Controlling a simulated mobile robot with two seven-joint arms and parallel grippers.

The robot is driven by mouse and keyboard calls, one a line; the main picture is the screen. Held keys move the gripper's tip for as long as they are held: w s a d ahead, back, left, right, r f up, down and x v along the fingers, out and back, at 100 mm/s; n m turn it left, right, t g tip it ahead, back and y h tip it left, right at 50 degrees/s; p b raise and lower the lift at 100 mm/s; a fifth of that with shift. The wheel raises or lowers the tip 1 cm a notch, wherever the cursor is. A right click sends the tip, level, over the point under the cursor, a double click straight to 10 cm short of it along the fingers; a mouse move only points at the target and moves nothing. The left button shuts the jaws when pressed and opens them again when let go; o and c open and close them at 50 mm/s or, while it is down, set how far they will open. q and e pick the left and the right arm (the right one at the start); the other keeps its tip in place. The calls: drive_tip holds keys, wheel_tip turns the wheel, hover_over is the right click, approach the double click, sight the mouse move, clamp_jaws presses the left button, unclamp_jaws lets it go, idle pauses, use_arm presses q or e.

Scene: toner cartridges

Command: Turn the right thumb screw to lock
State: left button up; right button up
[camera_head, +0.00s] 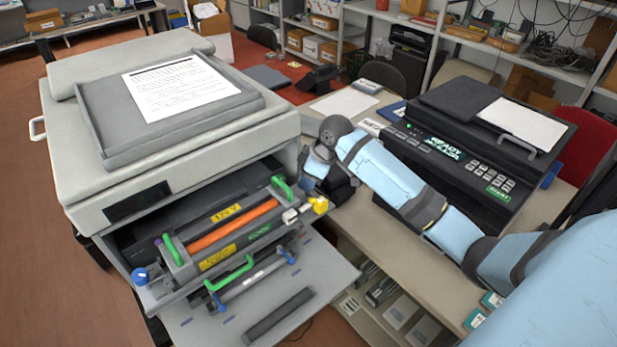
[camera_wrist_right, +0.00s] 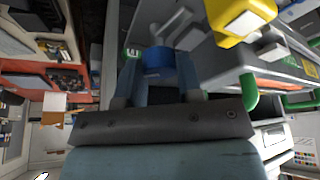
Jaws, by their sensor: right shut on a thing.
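The right thumb screw is a blue knob (camera_wrist_right: 158,61) at the right side of the open copier's pulled-out unit. In the wrist view it sits between the two fingers of my right gripper (camera_wrist_right: 158,72), which is shut on it. In the head view my right gripper (camera_head: 309,184) reaches the right end of the unit, and its wrist hides most of the screw. The left blue thumb screw (camera_head: 140,276) sits at the unit's left front corner. The unit has an orange roller (camera_head: 232,226) and green handles (camera_head: 171,249). My left gripper is out of view.
A yellow part (camera_head: 319,205) is close beside my right gripper; it is large in the wrist view (camera_wrist_right: 240,18). The copier's open front flap (camera_head: 325,270) holds a dark roller (camera_head: 279,315).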

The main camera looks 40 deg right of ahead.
drive_tip(key=m+h, duration=0.1)
drive_tip(key=m, duration=0.2)
drive_tip(key=shift+a+m+t, duration=0.1)
drive_tip(key=shift+m+t, duration=0.2)
drive_tip(key=m+h, duration=0.1)
drive_tip(key=m, duration=0.3)
drive_tip(key=shift+a+m+t+h, duration=0.1)
drive_tip(key=shift+m+t+h, duration=0.2)
drive_tip(key=shift+h, duration=0.1)
drive_tip(key=m+h, duration=0.1)
drive_tip(key=m, duration=0.3)
drive_tip(key=shift+h, duration=0.4)
drive_tip(key=shift+m+g+h, duration=0.5)
drive_tip(key=shift+m+g, duration=0.1)
drive_tip(key=shift+m, duration=1.2)
drive_tip(key=o, duration=0.9)
